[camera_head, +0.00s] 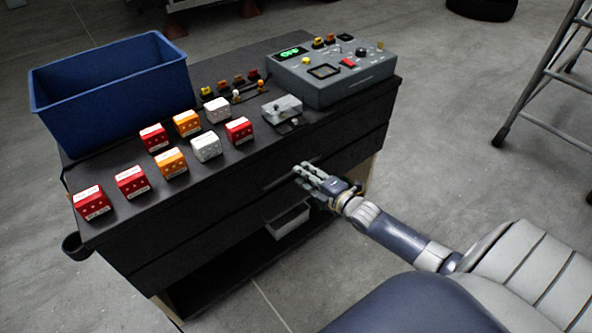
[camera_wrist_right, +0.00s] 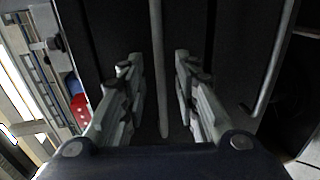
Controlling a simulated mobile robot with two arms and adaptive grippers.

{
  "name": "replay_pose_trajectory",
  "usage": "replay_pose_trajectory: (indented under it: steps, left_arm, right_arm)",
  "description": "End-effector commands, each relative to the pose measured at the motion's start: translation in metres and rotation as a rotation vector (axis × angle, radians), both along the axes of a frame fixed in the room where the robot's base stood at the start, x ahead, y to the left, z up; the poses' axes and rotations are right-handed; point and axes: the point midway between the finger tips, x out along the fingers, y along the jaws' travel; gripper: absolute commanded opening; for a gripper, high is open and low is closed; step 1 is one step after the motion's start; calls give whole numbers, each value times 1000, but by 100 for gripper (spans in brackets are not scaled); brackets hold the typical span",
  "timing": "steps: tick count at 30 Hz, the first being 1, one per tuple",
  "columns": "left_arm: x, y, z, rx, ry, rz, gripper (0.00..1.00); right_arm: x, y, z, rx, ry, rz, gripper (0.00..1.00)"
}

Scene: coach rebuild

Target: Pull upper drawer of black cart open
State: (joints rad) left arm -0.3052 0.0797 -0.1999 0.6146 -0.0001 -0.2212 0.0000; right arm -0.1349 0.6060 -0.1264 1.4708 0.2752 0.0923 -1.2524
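The black cart (camera_head: 215,160) stands in front of me. Its upper drawer (camera_head: 225,205) looks shut, its front flush with the cart. My right gripper (camera_head: 306,172) is at the upper drawer's bar handle, over the right part of the front. In the right wrist view, the handle (camera_wrist_right: 157,40) runs between the two open fingers of my right gripper (camera_wrist_right: 158,72), with a gap on each side. A second bar handle (camera_wrist_right: 272,75) shows to the right of the fingers there. My left gripper is not in view.
A blue bin (camera_head: 110,95), several red, orange and white blocks (camera_head: 206,147) and a grey control box (camera_head: 335,75) are on the cart top. A ladder (camera_head: 545,70) stands at right. Floor is clear right of the cart.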

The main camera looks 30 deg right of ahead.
Motion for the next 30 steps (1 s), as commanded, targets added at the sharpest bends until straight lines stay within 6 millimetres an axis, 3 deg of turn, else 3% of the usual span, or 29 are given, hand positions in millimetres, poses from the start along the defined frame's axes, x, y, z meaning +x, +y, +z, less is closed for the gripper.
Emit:
replay_pose_trajectory:
  steps: [9,22,23,27,30]
  left_arm:
    - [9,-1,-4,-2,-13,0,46]
    - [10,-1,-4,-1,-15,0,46]
    - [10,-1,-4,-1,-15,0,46]
    - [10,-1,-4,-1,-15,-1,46]
    - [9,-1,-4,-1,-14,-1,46]
  right_arm:
    - [36,3,-8,0,0,0,29]
    - [43,3,-9,0,1,0,29]
    - [43,3,-9,0,1,0,26]
    - [43,3,-9,0,1,0,0]
    - [43,4,-9,0,1,0,0]
